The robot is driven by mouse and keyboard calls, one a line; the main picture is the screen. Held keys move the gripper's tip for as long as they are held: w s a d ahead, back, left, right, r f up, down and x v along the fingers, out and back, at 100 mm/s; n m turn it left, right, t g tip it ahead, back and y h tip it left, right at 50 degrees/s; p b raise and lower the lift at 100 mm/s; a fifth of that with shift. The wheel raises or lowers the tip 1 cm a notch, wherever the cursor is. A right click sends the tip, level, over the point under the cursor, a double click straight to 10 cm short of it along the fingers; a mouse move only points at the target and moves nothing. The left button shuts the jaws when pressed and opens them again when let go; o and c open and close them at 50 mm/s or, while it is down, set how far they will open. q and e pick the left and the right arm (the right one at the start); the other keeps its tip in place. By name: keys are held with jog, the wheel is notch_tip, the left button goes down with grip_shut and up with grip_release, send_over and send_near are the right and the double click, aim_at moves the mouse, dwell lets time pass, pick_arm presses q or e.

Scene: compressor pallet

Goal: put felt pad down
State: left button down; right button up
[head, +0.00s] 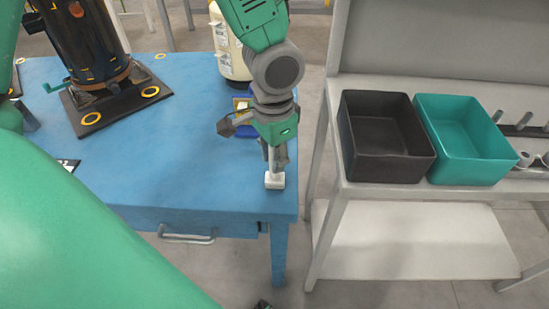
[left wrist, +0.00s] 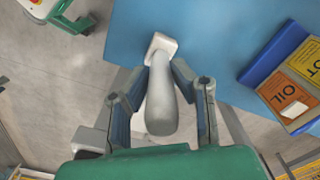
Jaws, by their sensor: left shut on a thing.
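The felt pad seems to be the small white block on a thick pale handle, seen in the head view (head: 274,181) and in the left wrist view (left wrist: 161,44). My left gripper (head: 277,158) points down over the right front part of the blue table (head: 190,180). In the left wrist view its fingers (left wrist: 160,75) are shut on the pale handle from both sides. The white block sticks out past the fingertips, over the table's edge area. I cannot tell whether it touches the tabletop. My right gripper does not show.
A black compressor (head: 82,40) stands on a dark base at the back left. A blue bin with an OIL label (left wrist: 290,85) and a cream container (head: 228,50) are near my left gripper. A black bin (head: 385,140) and a teal bin (head: 465,140) stand on the right bench.

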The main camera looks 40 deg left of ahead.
pick_arm(q)
jog(key=shift+a, duration=0.35)
jog(key=c, duration=1.4)
grip_release()
jog(key=shift+s, duration=0.1)
jog(key=shift+o, duration=0.2)
jog(key=shift+d+r, duration=0.15)
jog(key=shift+d, duration=0.25)
jog(key=shift+r, duration=0.35)
jog(key=r+p, duration=0.2)
jog(key=r, duration=0.3)
jog(key=r+p, duration=0.2)
jog(key=r, duration=0.3)
jog(key=shift+a+r, duration=0.2)
jog(key=shift+r, duration=0.05)
jog(key=shift+d+r, duration=0.2)
jog(key=shift+r, duration=0.15)
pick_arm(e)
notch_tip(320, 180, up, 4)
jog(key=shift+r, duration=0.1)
pick_arm(q)
jog(key=shift+a, duration=0.2)
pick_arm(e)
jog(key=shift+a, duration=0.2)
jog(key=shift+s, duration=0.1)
